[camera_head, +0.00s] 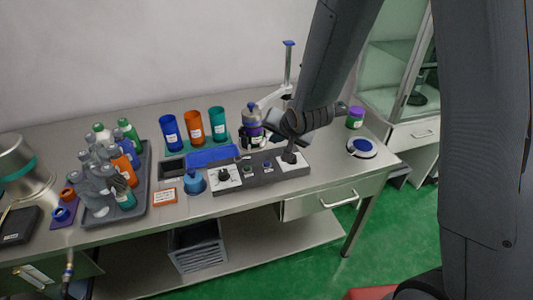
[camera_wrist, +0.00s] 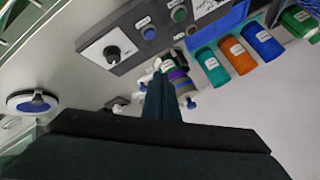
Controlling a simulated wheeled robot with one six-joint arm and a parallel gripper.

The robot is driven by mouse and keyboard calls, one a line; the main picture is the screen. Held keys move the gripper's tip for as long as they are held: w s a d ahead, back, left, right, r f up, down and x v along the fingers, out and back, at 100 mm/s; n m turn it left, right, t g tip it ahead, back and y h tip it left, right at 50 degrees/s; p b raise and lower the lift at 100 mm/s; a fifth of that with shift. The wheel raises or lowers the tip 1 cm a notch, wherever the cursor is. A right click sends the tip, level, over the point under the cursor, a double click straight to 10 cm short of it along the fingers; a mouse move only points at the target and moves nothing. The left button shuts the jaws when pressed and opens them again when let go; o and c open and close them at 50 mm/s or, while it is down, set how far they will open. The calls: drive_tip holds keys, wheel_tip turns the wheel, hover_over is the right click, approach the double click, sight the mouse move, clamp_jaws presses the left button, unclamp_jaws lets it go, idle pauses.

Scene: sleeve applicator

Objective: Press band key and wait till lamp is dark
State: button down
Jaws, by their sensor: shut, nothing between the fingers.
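A dark control panel (camera_head: 262,172) lies on the steel bench, with white knob plates at both ends. Between them are a green round button (camera_head: 249,169) and a blue round button (camera_head: 268,167) with small labels too small to read. In the wrist view the blue button (camera_wrist: 149,33) and green button (camera_wrist: 180,14) show clear of my fingers. I cannot tell which is the band key, and I make out no glowing lamp. My gripper (camera_head: 290,152) is shut and empty above the panel's right end. Its fingers (camera_wrist: 160,82) show beside a purple-banded bottle (camera_wrist: 178,77).
The bottle (camera_head: 254,130) stands at the applicator with its tall post (camera_head: 289,68), behind the panel. Blue, orange and teal cups (camera_head: 194,127) stand at the back. A grey tray (camera_head: 143,200) of bottles is left. A round blue-white pad (camera_head: 362,148) lies right.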

sight(267, 164)
drive_tip(key=shift+w+a+r+t+y+p, duration=0.15)
drive_tip(key=shift+w+a+r, duration=0.1)
drive_tip(key=shift+a, duration=0.3)
drive_tip(key=shift+w+a+r+t+y+p, duration=0.15)
drive_tip(key=shift+w+a+r, duration=0.1)
drive_tip(key=shift+a, duration=0.25)
wheel_tip(267, 164, down, 9)
drive_tip(key=b, duration=0.7)
drive_tip(key=shift+r, duration=0.1)
idle(1.3)
drive_tip(key=shift+f, duration=0.4)
drive_tip(key=shift+f+b, duration=0.4)
drive_tip(key=shift+b, duration=0.05)
idle(0.6)
drive_tip(key=shift+r, duration=0.1)
drive_tip(key=shift+r+p, duration=0.75)
